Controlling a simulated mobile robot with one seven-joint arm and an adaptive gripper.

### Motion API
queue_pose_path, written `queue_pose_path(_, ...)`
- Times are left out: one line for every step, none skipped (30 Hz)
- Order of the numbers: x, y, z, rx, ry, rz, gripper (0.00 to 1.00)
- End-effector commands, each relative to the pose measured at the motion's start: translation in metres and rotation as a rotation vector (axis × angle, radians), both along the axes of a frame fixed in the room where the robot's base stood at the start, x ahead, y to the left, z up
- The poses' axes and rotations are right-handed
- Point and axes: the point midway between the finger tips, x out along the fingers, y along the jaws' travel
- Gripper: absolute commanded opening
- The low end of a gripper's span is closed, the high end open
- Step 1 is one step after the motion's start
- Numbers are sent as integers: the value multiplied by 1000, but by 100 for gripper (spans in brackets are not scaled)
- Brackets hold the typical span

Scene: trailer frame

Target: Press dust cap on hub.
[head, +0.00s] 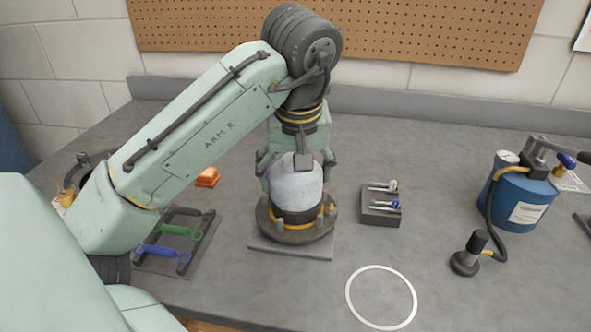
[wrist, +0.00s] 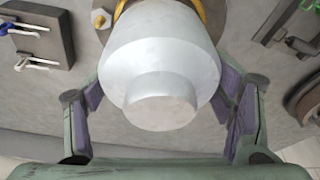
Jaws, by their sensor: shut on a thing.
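The dust cap (head: 296,184) is a pale grey, stepped cup. It is upright and directly over the hub (head: 290,236), a dark round flange with studs and a yellow ring on a grey base plate. The cap's lower edge meets the hub's dark collar; I cannot tell whether it is seated or just above. My gripper (head: 296,168) points down and is shut on the cap's sides. In the wrist view the cap (wrist: 160,62) fills the middle between the purple-padded fingers (wrist: 168,88) and hides most of the hub.
A rack with green and blue wrenches (head: 180,235) and an orange block (head: 208,178) lie left. A dark block with two small tools (head: 380,207) stands right of the hub. A white ring (head: 381,297) marks clear bench at front right. A blue tank (head: 520,200) stands far right.

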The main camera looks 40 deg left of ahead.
Motion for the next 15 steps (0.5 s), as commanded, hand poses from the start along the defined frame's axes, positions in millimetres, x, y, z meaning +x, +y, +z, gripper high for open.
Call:
queue_pose_path(0, 0, 1, 0, 0, 0, 46)
queue_pose_path(0, 0, 1, 0, 0, 0, 46)
queue_pose_path(0, 0, 0, 0, 0, 0, 46)
queue_pose_path(0, 0, 0, 0, 0, 0, 46)
queue_pose_path(0, 0, 0, 0, 0, 0, 46)
queue_pose_path(0, 0, 0, 0, 0, 0, 46)
queue_pose_path(0, 0, 0, 0, 0, 0, 46)
queue_pose_path(0, 0, 0, 0, 0, 0, 46)
queue_pose_path(0, 0, 0, 1, -1, 0, 46)
queue_pose_path(0, 0, 0, 1, -1, 0, 46)
queue_pose_path(0, 0, 0, 1, -1, 0, 46)
queue_pose_path(0, 0, 0, 1, -1, 0, 46)
queue_pose_path(0, 0, 0, 1, -1, 0, 46)
queue_pose_path(0, 0, 0, 1, -1, 0, 46)
queue_pose_path(0, 0, 0, 1, -1, 0, 78)
